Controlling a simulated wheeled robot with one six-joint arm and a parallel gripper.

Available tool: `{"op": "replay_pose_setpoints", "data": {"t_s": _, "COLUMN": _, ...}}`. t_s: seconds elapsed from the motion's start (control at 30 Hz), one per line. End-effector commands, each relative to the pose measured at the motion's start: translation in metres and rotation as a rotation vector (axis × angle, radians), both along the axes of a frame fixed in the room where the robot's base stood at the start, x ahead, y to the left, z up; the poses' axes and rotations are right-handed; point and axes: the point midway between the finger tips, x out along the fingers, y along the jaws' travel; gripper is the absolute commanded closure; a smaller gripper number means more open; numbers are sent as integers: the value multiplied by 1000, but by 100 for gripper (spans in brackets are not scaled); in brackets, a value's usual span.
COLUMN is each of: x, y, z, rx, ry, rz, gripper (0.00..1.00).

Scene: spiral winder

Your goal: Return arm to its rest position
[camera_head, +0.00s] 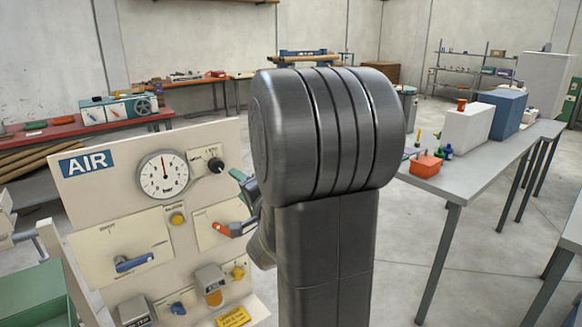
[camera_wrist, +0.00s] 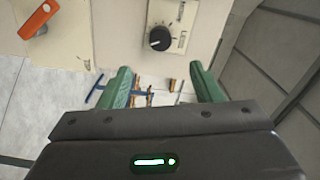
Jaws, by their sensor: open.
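My gripper (camera_wrist: 157,82) shows in the wrist view with two green fingers spread apart and nothing between them. Its fingers are near a black knob (camera_wrist: 160,38) on the cream air panel (camera_wrist: 120,15). An orange lever (camera_wrist: 38,20) is at the upper left of that view. In the head view, my dark arm stands upright in the middle and hides part of the panel's right side. A green fingertip (camera_head: 237,175) shows just left of my arm, close to the black knob (camera_head: 216,165).
The air panel (camera_head: 100,200) carries a round gauge (camera_head: 163,174), a blue lever (camera_head: 134,263) and an orange lever (camera_head: 228,229). A grey table (camera_head: 470,180) with boxes stands at right. A red bench (camera_head: 60,130) is at the back left. Open floor shows at right.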

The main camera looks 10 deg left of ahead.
Motion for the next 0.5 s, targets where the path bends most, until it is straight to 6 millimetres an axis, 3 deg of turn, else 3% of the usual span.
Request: {"op": "replay_pose_setpoints", "data": {"t_s": 0.5, "x": 62, "y": 73, "z": 1, "rx": -1, "ry": -1, "rz": 1, "gripper": 41}}
